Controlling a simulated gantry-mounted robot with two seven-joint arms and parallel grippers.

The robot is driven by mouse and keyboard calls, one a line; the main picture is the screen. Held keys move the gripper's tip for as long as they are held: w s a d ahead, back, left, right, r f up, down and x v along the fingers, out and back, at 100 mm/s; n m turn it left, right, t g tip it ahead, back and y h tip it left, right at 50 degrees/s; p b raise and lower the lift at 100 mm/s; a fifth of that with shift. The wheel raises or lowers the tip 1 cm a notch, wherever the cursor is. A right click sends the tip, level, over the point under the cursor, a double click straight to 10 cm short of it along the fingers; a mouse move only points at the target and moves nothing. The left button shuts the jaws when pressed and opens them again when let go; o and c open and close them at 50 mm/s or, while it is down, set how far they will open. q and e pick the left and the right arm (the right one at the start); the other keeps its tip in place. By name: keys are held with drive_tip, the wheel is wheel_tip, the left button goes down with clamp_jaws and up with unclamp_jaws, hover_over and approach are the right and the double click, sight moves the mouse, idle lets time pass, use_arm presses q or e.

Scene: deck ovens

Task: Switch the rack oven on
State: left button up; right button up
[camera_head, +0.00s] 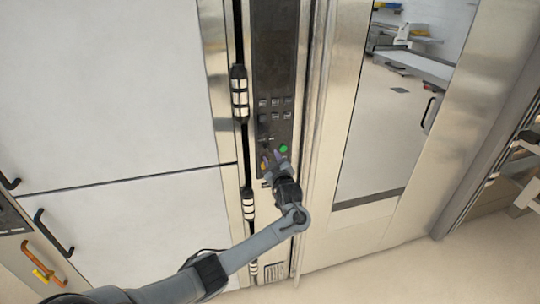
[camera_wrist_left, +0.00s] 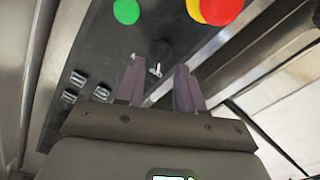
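The rack oven's dark control panel (camera_head: 275,65) is a tall strip beside the glass-windowed oven door (camera_head: 385,120). A green button (camera_head: 284,149) sits low on it. In the left wrist view the green button (camera_wrist_left: 126,11), a red button on a yellow base (camera_wrist_left: 220,8) and a black rotary switch (camera_wrist_left: 160,54) with a light mark show. My left gripper (camera_head: 271,160) is at the panel's lower part and hides some of it. In the left wrist view its fingers (camera_wrist_left: 158,78) are apart, with the switch just beyond the gap between them; I cannot tell whether they touch it. My right gripper is out of view.
Several small panel keys (camera_head: 275,108) sit above the green button. Left of the panel are a vertical rail with hinges (camera_head: 239,92) and large pale doors (camera_head: 105,90) with black handles. Floor is clear at the lower right, near a rack (camera_head: 525,150).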

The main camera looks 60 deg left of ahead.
sight(269, 151)
use_arm(q)
drive_tip(key=shift+x, duration=1.75)
clamp_jaws()
